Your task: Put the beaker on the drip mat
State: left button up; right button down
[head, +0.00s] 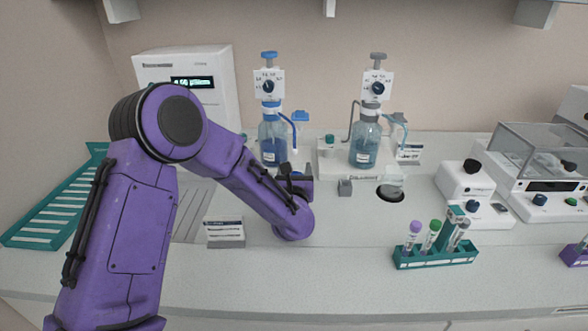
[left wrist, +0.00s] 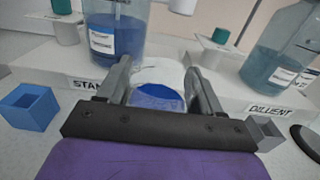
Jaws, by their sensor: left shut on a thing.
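My left gripper (head: 296,180) is low at the front of the left dispenser bottle. In the left wrist view its two fingers (left wrist: 160,88) are shut on a clear beaker (left wrist: 157,72), with blue liquid showing at its bottom. In the head view the gripper and arm hide most or all of this beaker. A dark round disc (head: 390,195), probably the drip mat, lies on the bench to the right of the gripper. It shows partly at the right edge of the left wrist view (left wrist: 309,141). A clear, pale shape (head: 390,179) shows at its back edge. My right gripper is not in view.
Two dispenser bottles, left (head: 272,142) and right (head: 366,141), stand behind. A small grey box (head: 345,188) sits between gripper and disc. A green tube rack (head: 436,257) stands front right; a label stand (head: 225,232) is front left. The front middle bench is clear.

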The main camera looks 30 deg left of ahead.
pick_arm(q)
jog(key=shift+f, duration=0.15)
jog(key=o, duration=1.1)
jog(key=shift+s+r, duration=0.1)
jog(key=shift+r, duration=0.25)
jog(key=b+v, duration=0.1)
jog(key=v, duration=0.4)
jog(key=b+v, duration=0.1)
jog(key=v, duration=0.5)
jog(key=shift+f+b, duration=0.2)
jog(key=shift+b, duration=0.1)
jog(key=shift+s+d, duration=0.2)
jog(key=shift+s, duration=0.3)
